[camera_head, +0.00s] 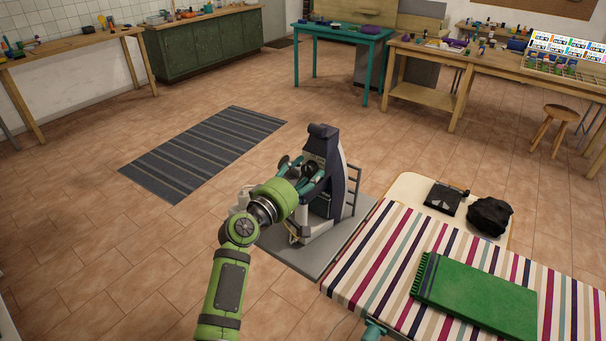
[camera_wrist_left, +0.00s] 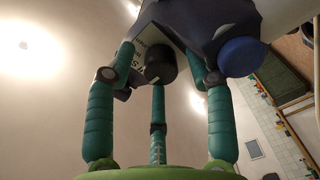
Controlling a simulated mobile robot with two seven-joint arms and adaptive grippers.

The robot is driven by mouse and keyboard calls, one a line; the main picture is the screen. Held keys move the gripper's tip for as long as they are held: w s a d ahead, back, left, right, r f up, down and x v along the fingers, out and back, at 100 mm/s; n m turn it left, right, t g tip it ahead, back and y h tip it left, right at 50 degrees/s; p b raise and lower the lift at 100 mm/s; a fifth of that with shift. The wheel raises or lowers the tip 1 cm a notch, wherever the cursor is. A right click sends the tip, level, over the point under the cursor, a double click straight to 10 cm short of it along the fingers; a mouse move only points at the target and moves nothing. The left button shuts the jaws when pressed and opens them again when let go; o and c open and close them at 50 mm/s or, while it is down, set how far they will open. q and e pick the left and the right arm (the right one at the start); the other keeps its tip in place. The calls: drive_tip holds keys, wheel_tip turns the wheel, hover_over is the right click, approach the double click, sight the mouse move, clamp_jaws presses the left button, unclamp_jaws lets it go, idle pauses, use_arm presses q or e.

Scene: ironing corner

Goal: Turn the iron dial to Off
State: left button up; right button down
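The iron (camera_head: 338,176) is a dark navy and white upright appliance standing on a grey mat, left of the ironing board. My left gripper (camera_head: 304,170) reaches its left side. A blue knob (camera_wrist_left: 242,57) is to the right. A teal part, apparently my right gripper (camera_head: 373,330), shows at the bottom edge, mostly cut off.
The striped ironing board (camera_head: 350,283) fills the lower right, with a green folded item (camera_head: 480,297), a black bundle (camera_head: 490,217) and a dark flat object (camera_head: 444,199). A grey striped rug (camera_head: 205,150) lies behind on the open tiled floor. Workbenches line the back.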

use_arm(q)
drive_tip(key=shift+s+a, duration=0.4)
drive_tip(key=v, duration=1.1)
drive_tip(key=shift+d, duration=0.1)
